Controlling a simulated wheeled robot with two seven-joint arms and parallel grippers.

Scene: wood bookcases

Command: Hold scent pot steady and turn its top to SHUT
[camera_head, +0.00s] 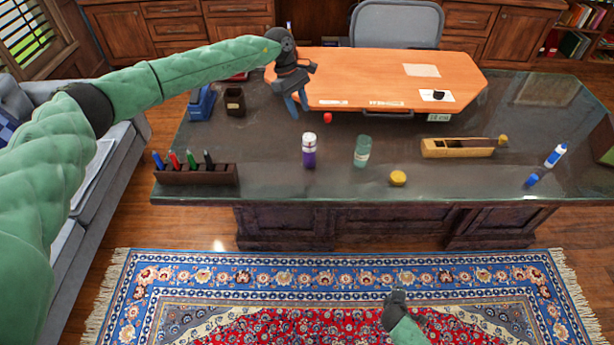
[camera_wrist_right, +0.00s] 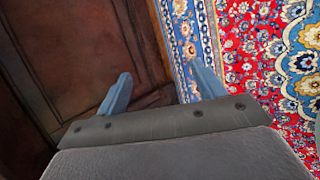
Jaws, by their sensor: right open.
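A small purple pot with a pale top (camera_head: 309,150) stands upright on the dark desk, left of a greenish see-through jar (camera_head: 362,150). The purple one looks most like the scent pot, but I cannot read any marks on its top. My left gripper (camera_head: 297,106) points down above the back of the desk, behind and apart from the pot. Its blue fingers look apart and hold nothing. My right gripper is low in front of the desk, over the rug. In the right wrist view its fingers (camera_wrist_right: 163,88) are wide open and empty.
A pen holder (camera_head: 195,175) stands at the desk's front left. A yellow lid (camera_head: 398,178), a wooden plane (camera_head: 458,148) and a white-and-blue bottle (camera_head: 556,155) lie to the right. An orange board (camera_head: 370,70) spans the back.

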